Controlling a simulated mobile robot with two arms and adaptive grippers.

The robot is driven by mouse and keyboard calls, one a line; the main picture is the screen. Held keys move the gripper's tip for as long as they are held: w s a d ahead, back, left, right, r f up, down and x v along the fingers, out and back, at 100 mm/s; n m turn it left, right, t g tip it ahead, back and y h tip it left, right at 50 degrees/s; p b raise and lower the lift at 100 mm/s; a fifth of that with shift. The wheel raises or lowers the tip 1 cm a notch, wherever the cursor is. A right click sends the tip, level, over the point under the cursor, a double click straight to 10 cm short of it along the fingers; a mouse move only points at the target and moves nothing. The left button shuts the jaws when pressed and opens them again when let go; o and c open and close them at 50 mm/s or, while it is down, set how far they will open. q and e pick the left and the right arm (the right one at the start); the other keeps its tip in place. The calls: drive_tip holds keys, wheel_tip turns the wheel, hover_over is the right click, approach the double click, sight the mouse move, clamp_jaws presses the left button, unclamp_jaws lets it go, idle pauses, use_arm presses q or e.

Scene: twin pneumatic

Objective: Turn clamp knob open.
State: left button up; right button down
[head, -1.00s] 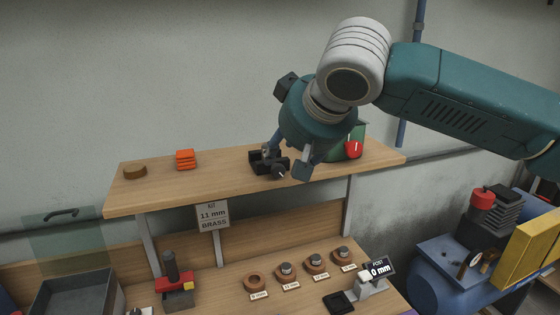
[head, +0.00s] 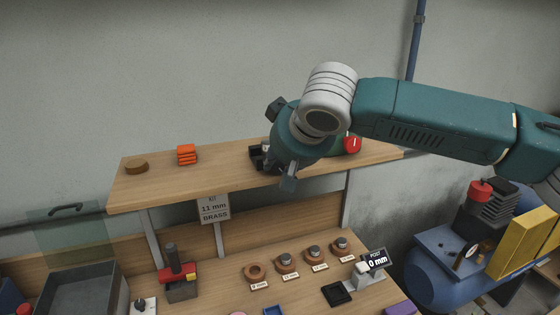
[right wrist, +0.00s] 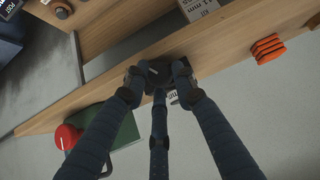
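The black clamp (head: 256,157) sits on the raised wooden shelf, largely hidden behind my right gripper in the head view. Its knob is hidden there. My right gripper (head: 288,181) points down over the shelf's front edge at the clamp. In the right wrist view, the fingertips of the right gripper (right wrist: 158,78) are apart, on either side of a dark part of the clamp (right wrist: 157,70). A third finger shows below it. I cannot tell whether the fingers touch the clamp or knob. My left gripper is in neither view.
A red round object (head: 352,145) stands just right of the gripper on the shelf (head: 220,175). Orange stacked pieces (head: 187,154) and a brown disc (head: 136,167) lie at left. The shelf between the orange pieces and clamp is clear.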

drive_tip(key=shift+a+r+n+t+h, duration=0.1)
drive_tip(key=shift+a+n+t+h, duration=0.3)
drive_tip(key=shift+n+h, duration=0.55)
drive_tip(key=shift+h, duration=0.45)
drive_tip(key=shift+r, duration=0.2)
drive_tip(key=c, duration=1.7)
unclamp_jaws()
drive_tip(key=shift+o, duration=1.2)
drive_tip(key=shift+a+f, duration=0.1)
drive_tip(key=shift+f, duration=0.05)
drive_tip(key=v, duration=1.2)
drive_tip(key=shift+s+a, duration=0.15)
drive_tip(key=shift+f, duration=0.2)
